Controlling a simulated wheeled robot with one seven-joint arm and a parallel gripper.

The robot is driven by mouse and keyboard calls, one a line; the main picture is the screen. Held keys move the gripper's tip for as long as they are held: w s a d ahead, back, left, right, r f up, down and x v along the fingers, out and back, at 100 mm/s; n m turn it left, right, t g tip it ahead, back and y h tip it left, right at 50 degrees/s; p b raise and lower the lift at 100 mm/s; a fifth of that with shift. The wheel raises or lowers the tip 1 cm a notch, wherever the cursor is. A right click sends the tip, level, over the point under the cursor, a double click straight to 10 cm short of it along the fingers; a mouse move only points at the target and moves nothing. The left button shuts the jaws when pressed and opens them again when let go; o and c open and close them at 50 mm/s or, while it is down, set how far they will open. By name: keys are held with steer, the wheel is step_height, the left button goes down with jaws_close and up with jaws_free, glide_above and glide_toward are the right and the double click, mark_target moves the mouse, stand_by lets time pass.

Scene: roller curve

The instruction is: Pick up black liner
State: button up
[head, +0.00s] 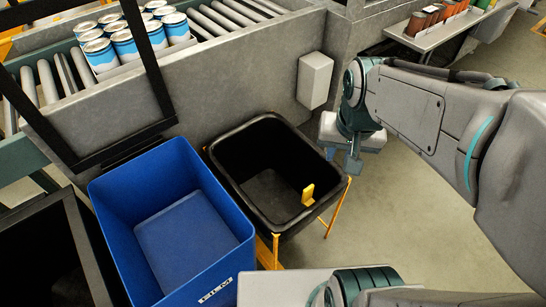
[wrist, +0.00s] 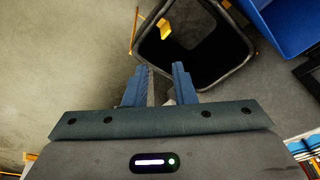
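The black liner (head: 229,158) is an open, dark, tub-like bin with a raised rim, standing in a yellow frame. A yellow tab (head: 308,194) sticks up at its near right inner wall. It also shows in the wrist view (wrist: 241,75), at the top, with the yellow tab (wrist: 164,28) at its left. My gripper (head: 343,166) is to the right of the liner in the head view, apart from it as far as I can tell. In the wrist view my gripper's blue fingers (wrist: 160,68) are apart with nothing between them, pointing toward the liner's near edge.
A blue bin (head: 236,208) stands left of the liner, with a dark bin (head: 75,230) further left. A grey conveyor wall (head: 222,87) with a pale box (head: 316,81) stands behind. Cans (head: 126,50) sit on the rollers. Bare floor (head: 400,225) lies to the right.

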steer(key=w+f+m+g+b, duration=0.15)
steer(key=w+f+b, duration=0.3)
steer(key=f, duration=0.45)
steer(key=w+f+m+b, duration=0.3)
steer(key=w+f+b, duration=0.15)
steer(key=f, duration=0.35)
steer(key=w+f+m+g+b, duration=0.1)
steer(key=w+f+m+b, duration=0.25)
steer(key=w+f, duration=0.4)
steer(key=b, duration=0.2)
glide_toward(308, 194)
steer(key=shift+m, duration=0.3)
steer(key=f, duration=0.2)
steer(key=w+f, duration=0.1)
steer(key=f, duration=0.2)
steer(key=shift+b, duration=0.4)
steer(key=shift+f+b, duration=0.55)
steer(key=shift+f, duration=2.7)
jaws_close()
